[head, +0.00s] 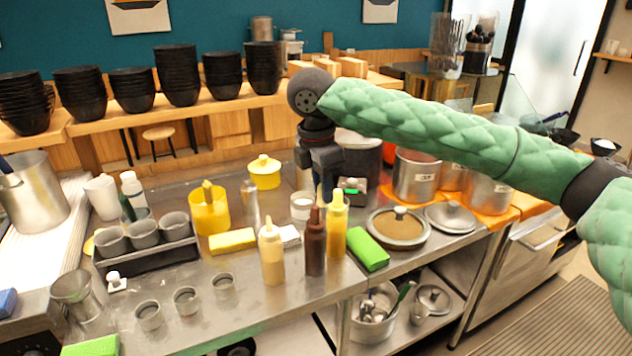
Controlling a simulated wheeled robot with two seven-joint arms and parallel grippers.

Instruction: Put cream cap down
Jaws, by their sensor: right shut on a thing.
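My right gripper (323,185) reaches in from the right over the metal counter and points down, just behind the squeeze bottles. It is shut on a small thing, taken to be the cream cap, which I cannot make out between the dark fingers. In front of it stand a cream bottle (272,256), a brown bottle (316,250) and a yellow bottle (337,228), all upright. The bottles hide part of the space under the fingertips. My left gripper is not in view.
A green sponge (368,249) and a lidded round pan (399,227) are right of the bottles. A yellow sponge (232,240), a yellow container (209,213) and a rack of metal cups (145,235) are left. Bare counter (235,315) shows at the front.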

